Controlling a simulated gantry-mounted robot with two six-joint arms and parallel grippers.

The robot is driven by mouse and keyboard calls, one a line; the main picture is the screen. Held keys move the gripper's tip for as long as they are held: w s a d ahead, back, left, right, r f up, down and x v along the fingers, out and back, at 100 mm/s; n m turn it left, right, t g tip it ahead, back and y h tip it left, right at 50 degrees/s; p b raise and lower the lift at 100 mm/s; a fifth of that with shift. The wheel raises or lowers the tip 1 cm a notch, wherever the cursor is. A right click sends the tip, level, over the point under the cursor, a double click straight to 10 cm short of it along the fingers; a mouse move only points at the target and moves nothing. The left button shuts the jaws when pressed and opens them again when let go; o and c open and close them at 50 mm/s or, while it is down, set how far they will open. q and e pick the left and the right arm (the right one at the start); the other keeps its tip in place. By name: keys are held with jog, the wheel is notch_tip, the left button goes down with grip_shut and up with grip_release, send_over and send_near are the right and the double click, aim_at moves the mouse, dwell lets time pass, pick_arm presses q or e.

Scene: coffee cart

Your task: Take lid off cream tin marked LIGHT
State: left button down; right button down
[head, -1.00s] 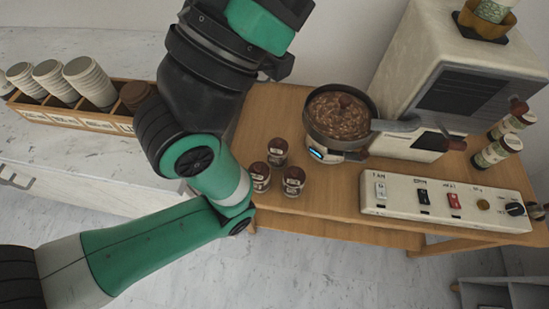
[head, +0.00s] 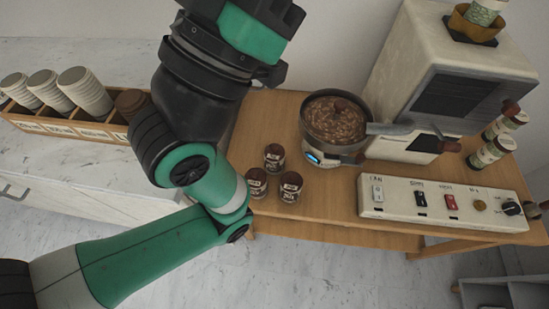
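Three small dark jars with brown lids stand close together on the wooden cart: a back jar (head: 274,157), a left jar (head: 257,184) and a right jar (head: 290,188). They have pale labels too small to read. Two pale-green labelled containers with brown tops, a front one (head: 491,152) and a back one (head: 505,124), stand at the right. I cannot tell which thing is the cream tin marked LIGHT. My green and black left arm crosses the left half of the head view, but its gripper is out of frame. My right gripper is not in view.
A pan of brown contents (head: 337,118) sits on a small burner, its handle pointing right. Behind it stands a large cream machine (head: 428,60). A switch panel (head: 440,204) lies along the front edge. A wooden cup rack (head: 60,125) stands on the left counter.

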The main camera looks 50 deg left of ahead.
pick_arm(q)
grip_release()
dwell(0.6)
